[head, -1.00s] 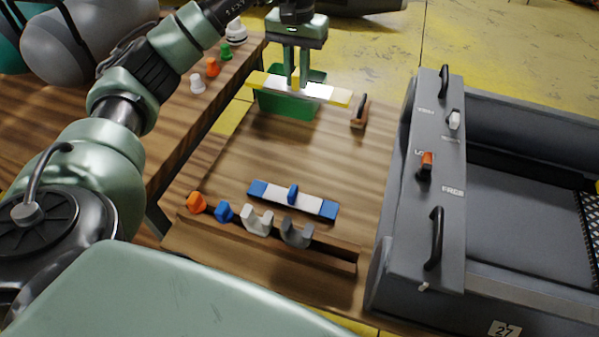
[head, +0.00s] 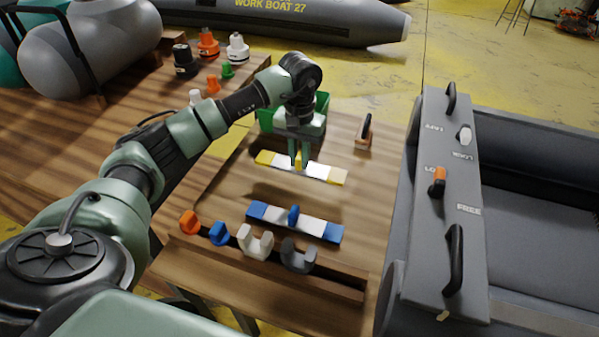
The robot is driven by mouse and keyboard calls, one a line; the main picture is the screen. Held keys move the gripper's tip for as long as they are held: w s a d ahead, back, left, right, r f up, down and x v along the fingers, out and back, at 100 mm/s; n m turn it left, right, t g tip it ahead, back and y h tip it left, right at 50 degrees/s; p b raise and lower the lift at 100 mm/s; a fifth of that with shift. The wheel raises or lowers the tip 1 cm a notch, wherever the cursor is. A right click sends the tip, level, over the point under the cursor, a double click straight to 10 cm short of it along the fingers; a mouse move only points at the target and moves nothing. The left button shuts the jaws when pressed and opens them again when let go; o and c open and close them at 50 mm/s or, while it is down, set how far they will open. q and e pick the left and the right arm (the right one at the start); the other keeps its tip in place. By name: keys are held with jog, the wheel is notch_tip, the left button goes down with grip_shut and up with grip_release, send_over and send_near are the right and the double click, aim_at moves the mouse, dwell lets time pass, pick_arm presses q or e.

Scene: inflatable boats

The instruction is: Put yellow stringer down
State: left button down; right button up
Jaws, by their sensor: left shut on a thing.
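The yellow stringer (head: 336,175), a white bar with yellow ends and a yellow grip, lies level across the wooden table (head: 228,180). My left gripper (head: 299,162) points down and is shut on its middle grip. The stringer is at or just above the table top; I cannot tell whether it touches. The blue stringer (head: 318,229), white with blue ends and a blue grip, lies on the table in front of it, apart and roughly parallel. My right gripper is not in view.
A green bin (head: 321,104) stands behind my gripper. A black-handled tool (head: 363,134) is at the table's back right. Orange, blue, white and grey pieces sit along a front rack (head: 330,282). A grey boat with a lever panel (head: 440,215) borders the right side.

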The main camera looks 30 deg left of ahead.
aim_at(300, 171)
pick_arm(q)
notch_tip(300, 171, down, 5)
jog(key=shift+r, duration=0.15)
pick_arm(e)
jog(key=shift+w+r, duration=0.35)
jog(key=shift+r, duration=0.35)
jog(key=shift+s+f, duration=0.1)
pick_arm(q)
jog(key=c, duration=1.4)
grip_release()
jog(key=shift+f, duration=0.2)
jog(key=shift+o, duration=0.2)
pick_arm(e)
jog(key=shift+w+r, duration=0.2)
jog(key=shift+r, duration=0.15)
pick_arm(q)
jog(key=shift+r, duration=0.1)
